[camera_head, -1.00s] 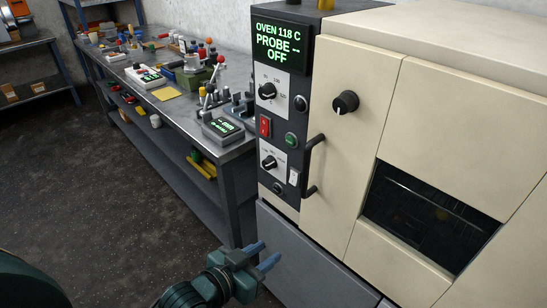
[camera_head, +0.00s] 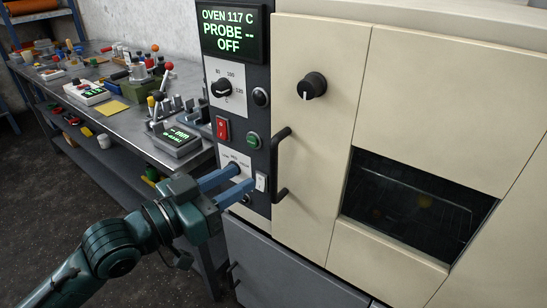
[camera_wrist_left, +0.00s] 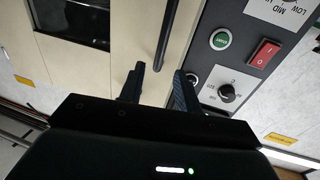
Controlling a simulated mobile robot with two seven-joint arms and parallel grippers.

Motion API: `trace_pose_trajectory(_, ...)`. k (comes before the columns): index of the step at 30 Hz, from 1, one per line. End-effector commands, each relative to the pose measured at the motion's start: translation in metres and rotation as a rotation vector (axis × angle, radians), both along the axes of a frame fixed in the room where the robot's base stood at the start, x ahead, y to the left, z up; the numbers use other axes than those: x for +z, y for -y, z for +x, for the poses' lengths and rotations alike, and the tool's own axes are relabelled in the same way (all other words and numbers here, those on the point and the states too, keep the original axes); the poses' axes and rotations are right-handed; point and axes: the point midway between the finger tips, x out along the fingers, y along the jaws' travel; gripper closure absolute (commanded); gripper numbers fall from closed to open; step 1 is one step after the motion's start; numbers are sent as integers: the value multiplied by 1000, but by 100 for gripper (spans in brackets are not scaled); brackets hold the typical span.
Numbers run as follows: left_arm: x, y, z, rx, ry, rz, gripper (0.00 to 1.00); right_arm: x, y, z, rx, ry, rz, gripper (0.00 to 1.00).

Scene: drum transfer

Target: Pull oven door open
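The cream oven door (camera_head: 315,180) appears shut, with a dark window (camera_head: 415,205) and a black vertical bar handle (camera_head: 281,165) at its left edge. My left gripper (camera_head: 243,177) is open and empty, its blue fingers pointing at the oven front, left of the lower part of the handle and in front of the control panel. In the left wrist view the handle (camera_wrist_left: 167,38) lies beyond the gap between the fingertips (camera_wrist_left: 158,76), apart from them as far as I can tell. My right gripper is not in view.
The control panel has a display (camera_head: 232,35) reading 117 C, a red switch (camera_head: 222,128) and a green button (camera_head: 253,140). A black knob (camera_head: 312,86) sits on the door. A grey lower cabinet (camera_head: 290,275) is below. A cluttered workbench (camera_head: 125,120) stands at left.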

Motion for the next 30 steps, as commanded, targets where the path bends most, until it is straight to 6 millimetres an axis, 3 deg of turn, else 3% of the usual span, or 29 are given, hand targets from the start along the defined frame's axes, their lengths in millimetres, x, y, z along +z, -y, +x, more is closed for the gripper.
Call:
trace_pose_trajectory(6, 3, 36, 33, -1, 2, -2, 67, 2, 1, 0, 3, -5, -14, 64)
trace_pose_trajectory(12, 1, 59, 55, 0, 1, 1, 67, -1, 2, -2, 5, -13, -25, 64)
trace_pose_trajectory(26, -1, 70, 65, 1, 0, 3, 67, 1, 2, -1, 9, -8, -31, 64)
trace_pose_trajectory(30, -1, 70, 65, 1, 0, 3, 76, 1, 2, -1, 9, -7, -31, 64)
